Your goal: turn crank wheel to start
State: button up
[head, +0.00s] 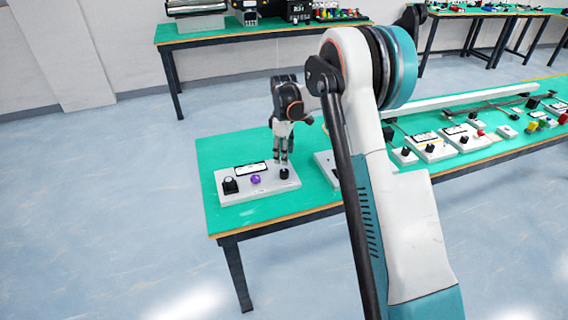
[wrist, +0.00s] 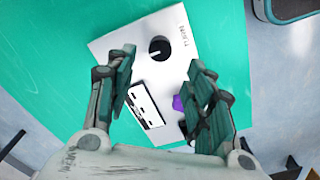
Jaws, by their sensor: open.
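A light grey control panel (head: 262,192) lies on the green table top. It carries a black round knob (head: 284,173) at its right end, a purple knob (head: 255,179) in the middle and a black block-like control (head: 230,185) at its left end. I cannot tell which of them is the crank wheel. My gripper (head: 284,158) points down just above the right black knob. In the wrist view my gripper (wrist: 162,60) is open, with the black knob (wrist: 159,48), marked by a white line, ahead between its fingertips. The right finger partly hides the purple knob (wrist: 179,103).
A white label plate (wrist: 146,106) lies on the panel. A second panel (head: 325,161) sits to the right, partly behind my arm. More panels with knobs (head: 432,147) line the table further right. The table's left end has bare room.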

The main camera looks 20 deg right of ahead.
jog(key=shift+r, duration=1.7)
jog(key=s+a+r+m+t, duration=0.2)
jog(key=s+r+m, duration=0.1)
jog(key=s+r, duration=0.6)
jog(key=s+a+r+m+t, duration=0.1)
jog(key=s+a+r+m, duration=0.1)
jog(key=s+r, duration=0.65)
jog(key=s+a+f+m+t, duration=0.1)
jog(key=s+m+t, duration=0.3)
jog(key=s, duration=1.7)
jog(key=shift+s+a+f+m, duration=0.25)
jog(key=shift+a+f+m, duration=0.15)
jog(key=shift+m, duration=0.6)
jog(key=shift+o, duration=0.2)
